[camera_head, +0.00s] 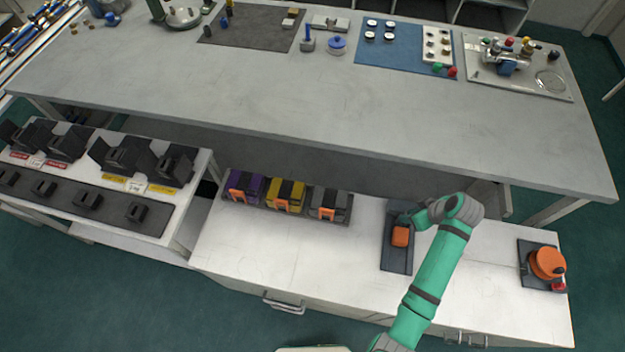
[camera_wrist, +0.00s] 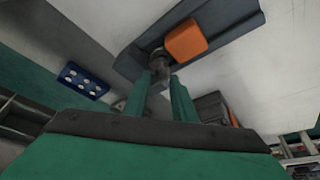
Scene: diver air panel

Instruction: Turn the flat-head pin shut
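An orange block (camera_head: 401,236) sits on a dark plate (camera_head: 397,262) on the white lower bench. In the wrist view the same orange block (camera_wrist: 185,40) shows on the plate (camera_wrist: 235,22). A dark grey, knob-like piece (camera_wrist: 160,58) stands beside the block; it may be the flat-head pin, but its head shape is not clear. My gripper (camera_head: 405,219) is at the upper part of the plate, close to the block. In the wrist view my gripper's two green fingers (camera_wrist: 160,84) reach to the dark piece, which shows between their tips. Whether they touch it is unclear.
Purple, yellow and grey boxes (camera_head: 285,196) stand in a row left of the plate. An orange round knob (camera_head: 547,262) on a dark base is at the right. The upper table's front edge (camera_head: 330,155) overhangs behind my gripper. White bench top is clear between them.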

